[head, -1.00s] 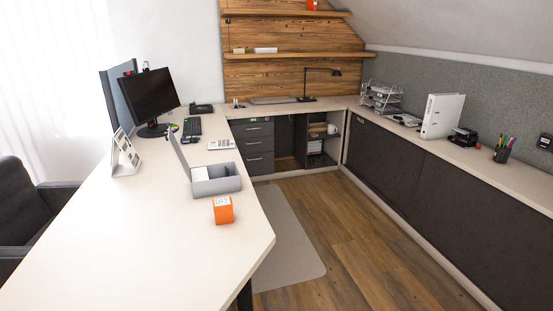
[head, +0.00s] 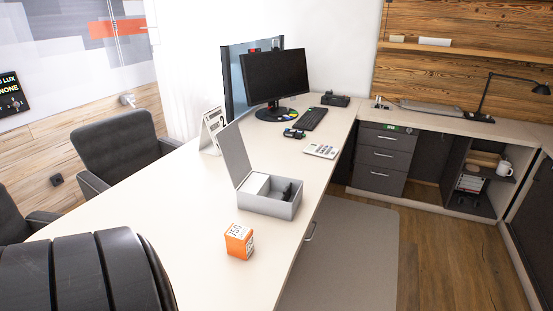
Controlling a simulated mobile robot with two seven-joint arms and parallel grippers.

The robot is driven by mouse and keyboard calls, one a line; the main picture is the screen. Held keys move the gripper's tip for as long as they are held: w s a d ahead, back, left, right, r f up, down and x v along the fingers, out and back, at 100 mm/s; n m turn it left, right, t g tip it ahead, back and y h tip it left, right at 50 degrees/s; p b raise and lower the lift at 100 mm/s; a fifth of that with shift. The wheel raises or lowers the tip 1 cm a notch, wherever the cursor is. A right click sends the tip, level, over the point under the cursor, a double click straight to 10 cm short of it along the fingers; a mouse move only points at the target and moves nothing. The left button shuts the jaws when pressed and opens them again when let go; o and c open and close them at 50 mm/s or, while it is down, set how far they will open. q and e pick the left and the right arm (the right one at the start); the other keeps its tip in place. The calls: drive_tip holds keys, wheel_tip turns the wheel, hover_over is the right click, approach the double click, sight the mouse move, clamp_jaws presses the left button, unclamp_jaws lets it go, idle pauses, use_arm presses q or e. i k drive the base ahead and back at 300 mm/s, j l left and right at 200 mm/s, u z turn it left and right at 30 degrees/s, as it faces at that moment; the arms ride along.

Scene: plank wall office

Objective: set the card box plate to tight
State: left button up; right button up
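A grey box (head: 270,205) with its lid (head: 235,155) raised stands on the cream desk (head: 180,230). I take it to be the card box. Inside it a white block of cards (head: 256,184) stands at the left, with a dark piece (head: 287,191) to the right of it that may be the plate. How close the plate is to the cards is too small to tell. A black ribbed part of my own body fills the lower left corner. Neither gripper shows in the head view.
An orange and white cube (head: 239,241) sits in front of the box. A calculator (head: 321,151), keyboard (head: 310,119), monitor (head: 275,77) and standing calendar (head: 212,130) are farther back. Office chairs (head: 121,150) stand left of the desk. Open floor (head: 430,265) lies to the right.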

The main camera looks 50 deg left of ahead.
sight(287, 192)
drive_tip(key=i+u, duration=0.25)
drive_tip(key=u, duration=0.2)
drive_tip(key=i+l+u, duration=0.1)
drive_tip(key=i+u, duration=0.15)
drive_tip(key=u, duration=0.2)
drive_tip(key=i+l+u, duration=0.15)
drive_tip(key=u, duration=0.3)
drive_tip(key=i+l+u, duration=0.25)
drive_tip(key=u, duration=0.15)
